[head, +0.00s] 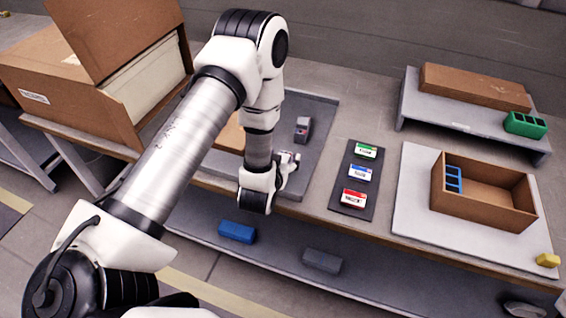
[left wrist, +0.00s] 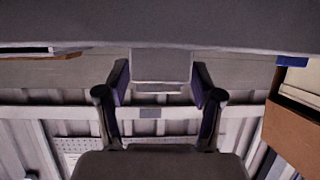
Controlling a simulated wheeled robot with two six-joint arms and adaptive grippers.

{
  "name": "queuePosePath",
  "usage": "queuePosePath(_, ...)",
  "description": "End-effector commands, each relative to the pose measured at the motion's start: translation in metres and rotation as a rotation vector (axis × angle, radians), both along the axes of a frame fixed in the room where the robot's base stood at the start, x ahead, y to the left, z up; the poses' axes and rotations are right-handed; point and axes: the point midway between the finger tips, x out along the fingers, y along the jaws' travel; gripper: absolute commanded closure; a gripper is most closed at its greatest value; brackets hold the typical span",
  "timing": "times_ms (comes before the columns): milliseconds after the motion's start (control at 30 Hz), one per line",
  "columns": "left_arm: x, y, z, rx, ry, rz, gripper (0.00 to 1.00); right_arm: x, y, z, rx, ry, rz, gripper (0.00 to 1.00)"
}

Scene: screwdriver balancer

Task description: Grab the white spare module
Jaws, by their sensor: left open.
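My left gripper (head: 291,163) is low over the grey mat at the front of the workbench, partly hidden by its own wrist in the head view. In the left wrist view its two fingers (left wrist: 160,97) stand apart. A pale grey-white block shape (left wrist: 162,68) shows between and beyond the fingertips. I cannot tell whether it is the white spare module or whether the fingers touch it. No plain white module shows clearly in the head view. My right gripper is not in view.
A dark strip (head: 366,207) holds green-, blue- and red-marked modules to the right. A small grey-red device (head: 302,130) is on the mat. An open brown box (head: 480,215) stands farther right, below a raised shelf (head: 470,128). Blue (head: 237,231) and grey (head: 321,261) blocks lie on the lower shelf.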

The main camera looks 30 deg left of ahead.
Motion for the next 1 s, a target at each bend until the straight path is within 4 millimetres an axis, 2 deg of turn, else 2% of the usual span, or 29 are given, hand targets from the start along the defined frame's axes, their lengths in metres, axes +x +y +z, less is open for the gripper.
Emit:
queuePosePath(200,0.004,0.001,-0.002,0.0,0.0,-0.001,0.33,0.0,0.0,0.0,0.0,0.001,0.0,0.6)
queuePosePath(233,0.004,0.001,-0.002,0.0,0.0,-0.001,0.37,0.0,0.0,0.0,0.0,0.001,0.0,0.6)
queuePosePath(367,0.004,0.001,-0.002,0.0,0.0,-0.001,0.83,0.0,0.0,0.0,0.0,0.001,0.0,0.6)
queuePosePath(400,0.004,0.001,-0.002,-0.001,0.001,-0.001,0.97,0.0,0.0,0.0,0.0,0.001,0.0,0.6)
queuePosePath(433,0.004,0.001,-0.002,-0.001,0.001,-0.001,1.0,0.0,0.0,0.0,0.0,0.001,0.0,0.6)
queuePosePath(767,0.003,0.001,-0.001,0.0,0.0,-0.001,1.0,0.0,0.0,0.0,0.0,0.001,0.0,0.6)
queuePosePath(1000,0.004,0.001,0.018,-0.001,-0.002,-0.001,1.0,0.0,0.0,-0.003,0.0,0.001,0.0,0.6)
